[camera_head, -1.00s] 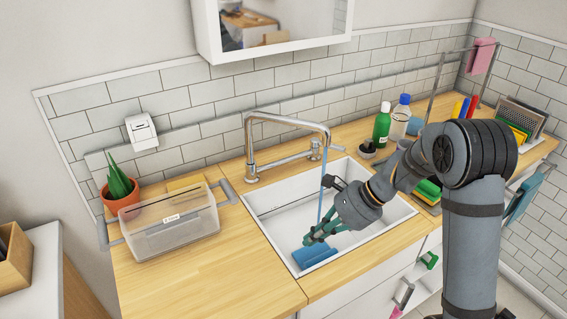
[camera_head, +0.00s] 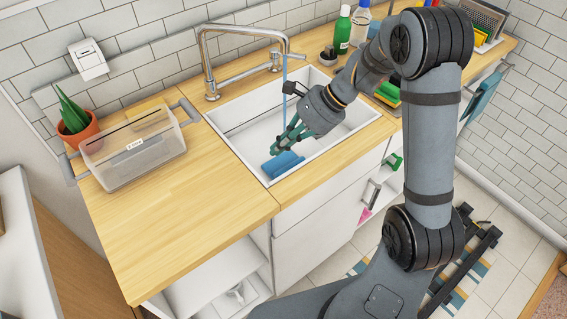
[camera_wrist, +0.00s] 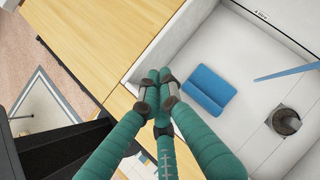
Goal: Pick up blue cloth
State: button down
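A folded blue cloth (camera_head: 283,165) lies in the white sink (camera_head: 243,150), near its front left corner. In the wrist view the blue cloth (camera_wrist: 208,90) lies flat on the sink floor, right of my fingers. My gripper (camera_head: 282,146) with teal fingers hangs over the sink, beside or above the cloth in the head view. In the wrist view my gripper (camera_wrist: 158,76) has its fingertips together near the sink's edge, with nothing seen between them. A second blue-teal cloth (camera_head: 482,95) hangs at the cabinet's right end.
A tap (camera_head: 205,70) stands behind the sink, with a thin blue stream (camera_head: 285,95) falling from it. The drain (camera_wrist: 285,122) shows beyond the cloth. A clear box (camera_head: 135,158) and a potted plant (camera_head: 77,125) stand left. Bottles (camera_head: 343,30) stand behind. The left counter front is bare.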

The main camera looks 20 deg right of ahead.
jog(key=c, duration=1.2)
grip_release()
jog(key=n+g+h+p, duration=0.1)
jog(key=n+g+h, duration=0.1)
jog(key=h, duration=0.5)
send_over(291, 167)
notch_tip(291, 167, down, 9)
jog(key=shift+w+f, duration=0.15)
jog(key=shift+f+p, duration=0.75)
jog(key=shift+f, duration=2.1)
